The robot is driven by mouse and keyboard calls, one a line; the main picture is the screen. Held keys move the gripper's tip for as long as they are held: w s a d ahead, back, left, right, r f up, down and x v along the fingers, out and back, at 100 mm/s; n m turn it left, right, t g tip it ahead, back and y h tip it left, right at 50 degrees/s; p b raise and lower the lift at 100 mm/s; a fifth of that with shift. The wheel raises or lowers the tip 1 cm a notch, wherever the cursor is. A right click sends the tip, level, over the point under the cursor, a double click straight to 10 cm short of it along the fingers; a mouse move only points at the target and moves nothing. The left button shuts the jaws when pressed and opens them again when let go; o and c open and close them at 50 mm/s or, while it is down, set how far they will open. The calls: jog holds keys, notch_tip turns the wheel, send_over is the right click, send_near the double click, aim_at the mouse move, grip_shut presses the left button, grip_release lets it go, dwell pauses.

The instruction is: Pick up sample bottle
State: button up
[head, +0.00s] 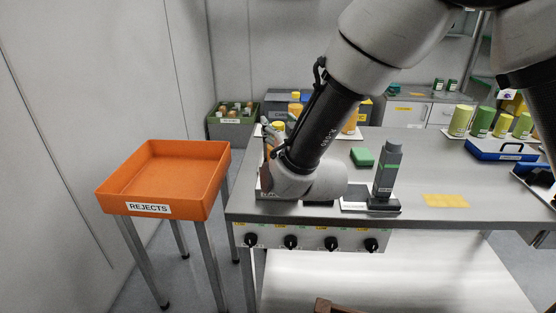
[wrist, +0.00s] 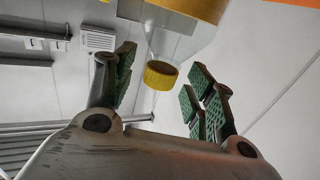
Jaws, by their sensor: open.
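In the wrist view a clear bottle with a yellow cap (wrist: 160,75) and yellow contents or a yellow band (wrist: 195,8) lies ahead of my gripper (wrist: 163,85). The cap appears between the two green-padded fingers, with a visible gap on each side. My fingers are open and hold nothing. In the head view my gripper (head: 268,146) is at the left end of the metal table, beside a yellow cap (head: 278,126). My arm and wrist hide most of what is under that cap. I cannot tell for sure that this is the sample bottle.
An orange rejects tray (head: 205,178) stands on legs at the left. On the table are a dark grey upright device (head: 388,170), a green block (head: 362,157), a yellow pad (head: 445,200) and a blue case (head: 500,150). Several green and yellow cylinders (head: 482,122) stand at the right back.

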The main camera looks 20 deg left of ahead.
jog(key=shift+w+a, duration=0.3)
jog(key=shift+w, duration=0.2)
grip_shut()
jog(key=shift+r, duration=0.15)
